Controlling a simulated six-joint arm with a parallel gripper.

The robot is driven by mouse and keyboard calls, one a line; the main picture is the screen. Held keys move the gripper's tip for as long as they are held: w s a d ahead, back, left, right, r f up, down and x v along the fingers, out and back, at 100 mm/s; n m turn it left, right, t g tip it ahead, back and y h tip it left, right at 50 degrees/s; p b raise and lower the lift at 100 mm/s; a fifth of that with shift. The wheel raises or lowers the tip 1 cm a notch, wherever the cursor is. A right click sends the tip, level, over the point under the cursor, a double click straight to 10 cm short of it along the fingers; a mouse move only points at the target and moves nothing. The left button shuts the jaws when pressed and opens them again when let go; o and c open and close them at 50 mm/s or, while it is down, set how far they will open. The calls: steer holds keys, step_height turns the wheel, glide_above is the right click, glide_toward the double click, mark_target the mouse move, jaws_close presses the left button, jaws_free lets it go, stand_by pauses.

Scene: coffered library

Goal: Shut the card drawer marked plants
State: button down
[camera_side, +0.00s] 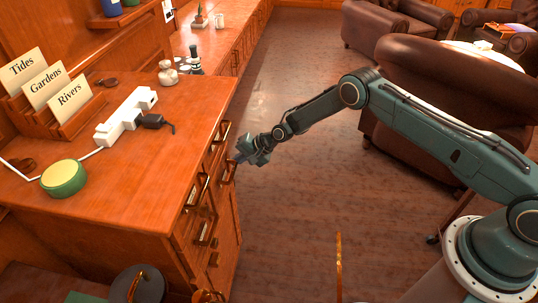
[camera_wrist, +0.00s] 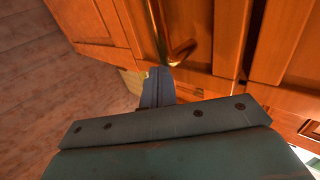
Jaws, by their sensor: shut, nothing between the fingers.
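The wooden cabinet (camera_side: 150,195) has several drawers with brass fittings on its right-hand front, seen at a steep angle. No drawer marking is readable, so I cannot tell which is the plants drawer or how far it stands out. My gripper (camera_side: 242,155) is shut and empty, beside the upper part of the drawer fronts near a brass handle (camera_side: 228,168). In the wrist view my gripper's shut fingers (camera_wrist: 158,80) point at the wooden front, just below a brass handle (camera_wrist: 182,52). Whether they touch it is unclear.
The cabinet top holds card signs (camera_side: 45,90) reading Tides, Gardens and Rivers, a white power strip (camera_side: 125,117) and a green-and-yellow round object (camera_side: 63,178). Leather armchairs (camera_side: 440,80) stand behind my arm. The floor (camera_side: 285,220) beside the drawers is mostly clear.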

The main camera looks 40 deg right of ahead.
steer(key=s+d+f+v, duration=0.1)
steer(key=f+v, duration=0.1)
steer(key=v, duration=1)
steer(key=shift+s+d+r, duration=0.25)
steer(key=shift+s+r, duration=0.05)
